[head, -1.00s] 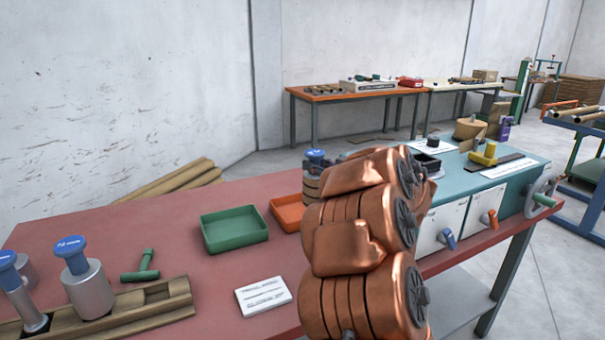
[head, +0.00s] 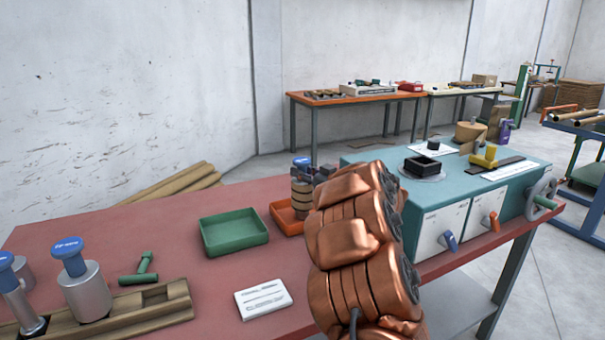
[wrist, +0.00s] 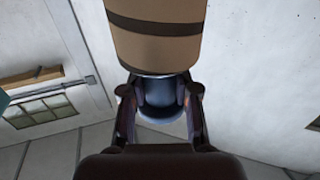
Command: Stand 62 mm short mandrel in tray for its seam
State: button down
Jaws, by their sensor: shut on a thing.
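My gripper (wrist: 160,98) is shut on the blue knob (wrist: 160,115) of a mandrel; the knob also shows in the head view (head: 302,161). The mandrel carries a tan wound tube with dark seam bands (wrist: 157,38), and it looks upright in the head view (head: 302,188). There it appears over or in front of the orange tray (head: 284,220), partly behind my copper arm. I cannot tell whether its base touches the tray. A green tray (head: 234,246) lies empty to the left.
Blue-topped mandrels (head: 86,290) stand in a wooden rack (head: 165,312) at the front left. A green T-shaped tool (head: 140,272) and a white card (head: 263,299) lie on the red bench (head: 130,240). The teal winder (head: 460,185) stands at right.

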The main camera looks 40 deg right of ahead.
jog(key=c, duration=0.9)
grip_release()
jog(key=shift+o, duration=0.2)
jog(key=shift+s+r, duration=0.1)
jog(key=shift+s, duration=0.1)
jog(key=s, duration=0.7)
jog(key=shift+a, duration=0.1)
